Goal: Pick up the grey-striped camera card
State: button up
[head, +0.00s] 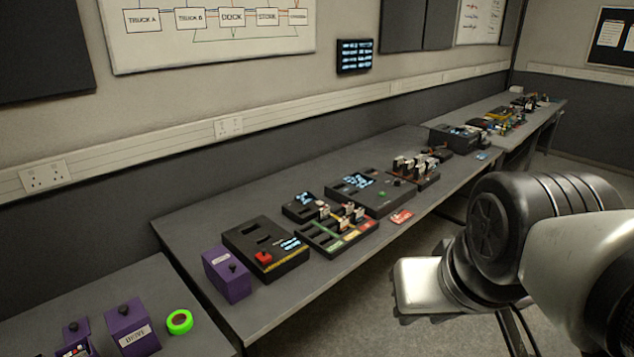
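I cannot make out which card is the grey-striped camera card, as stripes are too small to tell at this distance. Several small upright cards (348,208) stand in a dark rack with green, yellow and red strips on the near table. More upright cards (399,164) stand in a second rack farther along. My arm reaches in from the right, in front of the table's edge.
A black box with a red knob (264,257) and a purple box (227,274) stand at the near end of the table (185,222). Black consoles (371,190) stand behind the racks. A green ring (180,322) lies on a nearer table. Floor is open at the right.

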aim_at(323, 213)
jog(key=i+j, duration=0.2)
jog(key=j, duration=0.15)
jog(key=i+j, duration=0.15)
jog(key=j, duration=0.2)
jog(key=k, duration=0.35)
jog(key=i+l+u, duration=0.1)
jog(key=i+l, duration=0.15)
jog(key=i+l+u, duration=0.25)
jog(key=i+l, duration=0.25)
jog(key=l, duration=0.25)
jog(key=i+l+u, duration=0.1)
jog(key=l, duration=0.25)
jog(key=i+l+u, duration=0.1)
jog(key=i+l, duration=0.25)
jog(key=i+l+u, duration=0.15)
jog(key=l, duration=0.3)
jog(key=i+l+u, duration=0.1)
jog(key=l, duration=0.3)
jog(key=i+l+u, duration=0.1)
jog(key=i+l, duration=0.15)
jog(key=l, duration=0.2)
